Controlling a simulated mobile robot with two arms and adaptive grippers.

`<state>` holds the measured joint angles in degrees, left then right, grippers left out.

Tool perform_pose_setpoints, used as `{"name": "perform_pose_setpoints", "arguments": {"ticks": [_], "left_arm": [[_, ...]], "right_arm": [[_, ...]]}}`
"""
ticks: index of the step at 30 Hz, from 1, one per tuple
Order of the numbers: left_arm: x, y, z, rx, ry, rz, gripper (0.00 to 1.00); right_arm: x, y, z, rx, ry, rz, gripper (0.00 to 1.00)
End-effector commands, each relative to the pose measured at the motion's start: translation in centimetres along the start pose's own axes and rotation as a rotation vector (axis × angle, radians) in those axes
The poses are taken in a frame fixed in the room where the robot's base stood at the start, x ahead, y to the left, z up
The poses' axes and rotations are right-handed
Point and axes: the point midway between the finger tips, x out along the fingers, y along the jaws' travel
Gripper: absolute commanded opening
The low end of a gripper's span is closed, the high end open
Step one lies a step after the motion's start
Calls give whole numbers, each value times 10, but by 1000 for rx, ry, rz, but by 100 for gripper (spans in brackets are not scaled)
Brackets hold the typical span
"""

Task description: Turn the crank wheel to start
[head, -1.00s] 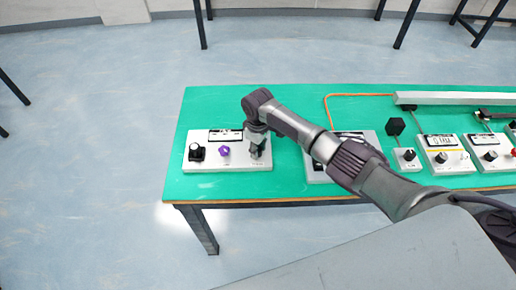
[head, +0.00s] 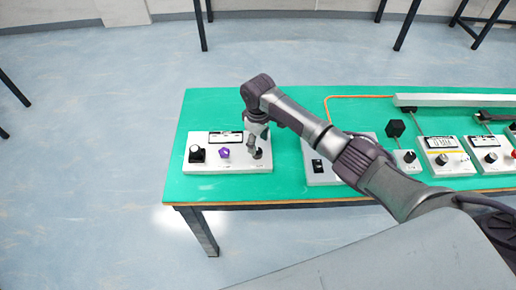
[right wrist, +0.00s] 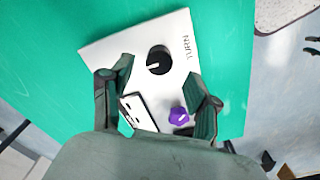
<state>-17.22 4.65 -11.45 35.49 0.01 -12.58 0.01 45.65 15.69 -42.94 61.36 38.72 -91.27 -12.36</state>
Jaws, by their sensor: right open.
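A white control panel (head: 228,167) lies near the left end of the green table. At its right end is a round black knob (head: 258,154), the only wheel-like part near my gripper. In the right wrist view this knob (right wrist: 158,60) has a white pointer line and the label "TURN" beside it. My right gripper (head: 255,146) points down just above the knob. In the right wrist view the right gripper (right wrist: 160,78) is open, its fingers on either side of the knob and apart from it. My left gripper is not in view.
The panel also bears a purple knob (head: 224,153), a black knob (head: 197,153) and a small display. Another white box (head: 318,172) stands to the right, partly behind my arm. Several meters and a long white bar (head: 455,100) fill the table's right side.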

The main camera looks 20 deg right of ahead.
Motion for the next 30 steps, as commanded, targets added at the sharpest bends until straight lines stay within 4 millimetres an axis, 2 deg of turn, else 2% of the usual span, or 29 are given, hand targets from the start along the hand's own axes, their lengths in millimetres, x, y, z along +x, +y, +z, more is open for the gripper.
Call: {"name": "perform_pose_setpoints", "arguments": {"ticks": [1,6,12,30], "left_arm": [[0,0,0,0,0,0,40],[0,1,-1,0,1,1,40],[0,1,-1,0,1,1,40],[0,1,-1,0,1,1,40]], "right_arm": [[-12,1,-1,-1,3,2,61],[-46,1,-1,-1,2,2,61],[-67,0,0,0,1,0,61],[-69,-1,0,-1,0,-1,61]]}}
